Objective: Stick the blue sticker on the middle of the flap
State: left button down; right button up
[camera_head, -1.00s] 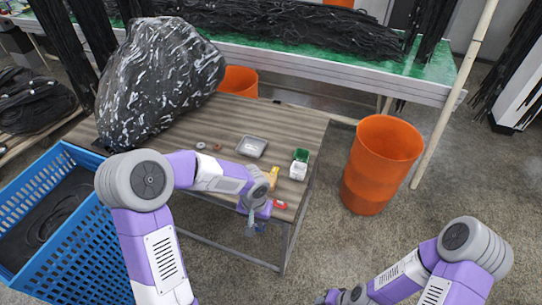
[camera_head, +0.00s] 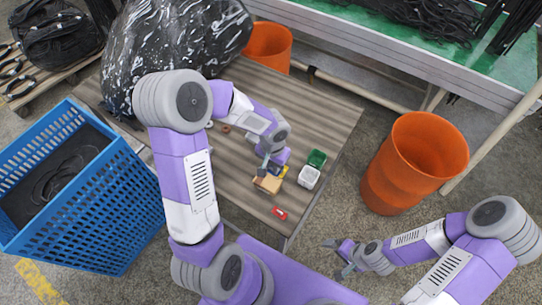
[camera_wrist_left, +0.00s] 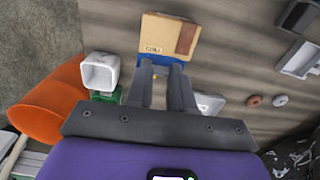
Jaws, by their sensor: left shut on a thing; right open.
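A small brown cardboard box (camera_head: 268,184) sits on the table; its flap cannot be told apart clearly. My left gripper (camera_head: 264,167) is at the box, pointing down. In the wrist view its fingertips (camera_wrist_left: 161,66) are shut on the blue sticker (camera_wrist_left: 152,57), which shows as a blue strip along the box's near edge. I cannot tell whether it touches the box. My right gripper (camera_head: 344,256) is open and empty, off the table.
A white container (camera_head: 308,177) and a green one (camera_head: 317,158) stand right of the box. A red item (camera_head: 279,213) lies near the front edge of the table (camera_head: 325,110). A black bag (camera_head: 175,45) fills the back left. An orange bin (camera_head: 414,163) stands right.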

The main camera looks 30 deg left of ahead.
pick_arm(q)
jog(key=shift+s+a+r, duration=0.15)
jog(key=shift+s+a, duration=0.45)
jog(key=shift+s, duration=0.05)
jog(key=b, duration=0.4)
send_over(268, 180)
notch_tip(268, 180, down, 5)
jog(key=shift+r, duration=0.1)
jog(key=shift+f+b, duration=0.6)
jog(key=shift+f, duration=0.25)
jog(key=shift+f+b, duration=0.3)
jog(key=shift+c, duration=2.2)
grip_release()
jog(key=shift+r, duration=0.1)
